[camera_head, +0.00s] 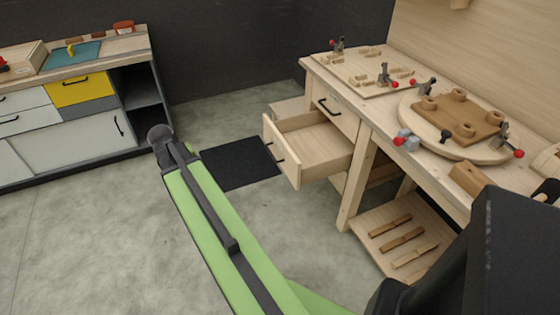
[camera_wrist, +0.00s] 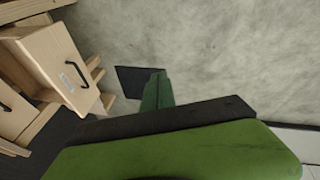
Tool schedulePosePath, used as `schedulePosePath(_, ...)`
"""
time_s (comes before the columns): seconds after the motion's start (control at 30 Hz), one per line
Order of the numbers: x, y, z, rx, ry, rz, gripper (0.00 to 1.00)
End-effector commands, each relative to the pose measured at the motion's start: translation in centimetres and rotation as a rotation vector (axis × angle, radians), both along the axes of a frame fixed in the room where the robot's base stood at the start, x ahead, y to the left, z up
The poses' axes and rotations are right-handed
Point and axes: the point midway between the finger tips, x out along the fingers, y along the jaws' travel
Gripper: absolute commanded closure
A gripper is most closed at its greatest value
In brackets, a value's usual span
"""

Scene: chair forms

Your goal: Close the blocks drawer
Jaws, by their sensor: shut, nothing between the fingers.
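A pale wooden drawer (camera_head: 296,165) stands pulled out from the workbench on the right. It has a dark handle on its front, and its visible floor looks bare. In the wrist view the drawer (camera_wrist: 58,58) is at the upper left, its handle and a small unreadable label showing. My gripper (camera_wrist: 158,76) shows as a narrow green piece in the middle of the wrist view, shut and empty. It is to the right of the drawer front and apart from it. In the head view my green arm reaches up left of the drawer; the fingers cannot be made out there.
The workbench (camera_head: 355,190) carries clamps, wooden parts and a round board (camera_head: 420,135). A shut drawer (camera_head: 331,106) sits beside the open one. A black mat (camera_head: 238,164) lies on the floor before it. A cabinet (camera_head: 65,148) stands at left; floor between is clear.

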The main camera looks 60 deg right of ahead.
Motion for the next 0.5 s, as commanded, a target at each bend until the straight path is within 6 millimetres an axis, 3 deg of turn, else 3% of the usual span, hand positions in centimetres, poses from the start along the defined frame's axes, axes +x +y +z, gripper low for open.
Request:
schedulePosePath(0.03, -1.3, -7.0, -3.1, -0.055, -0.019, -0.081, 1.0)
schedulePosePath(0.1, -4.1, -14.7, -4.1, -0.132, -0.038, -0.167, 1.0)
schedulePosePath(0.2, -8.4, -23.1, -4.9, -0.22, -0.05, -0.258, 1.0)
schedulePosePath(0.33, -12.4, -28.9, -5.1, -0.288, -0.051, -0.321, 1.0)
schedulePosePath(0.4, -13.4, -30.2, -4.9, -0.305, -0.051, -0.334, 1.0)
schedulePosePath(0.5, -13.7, -30.5, -4.7, -0.31, -0.051, -0.338, 1.0)
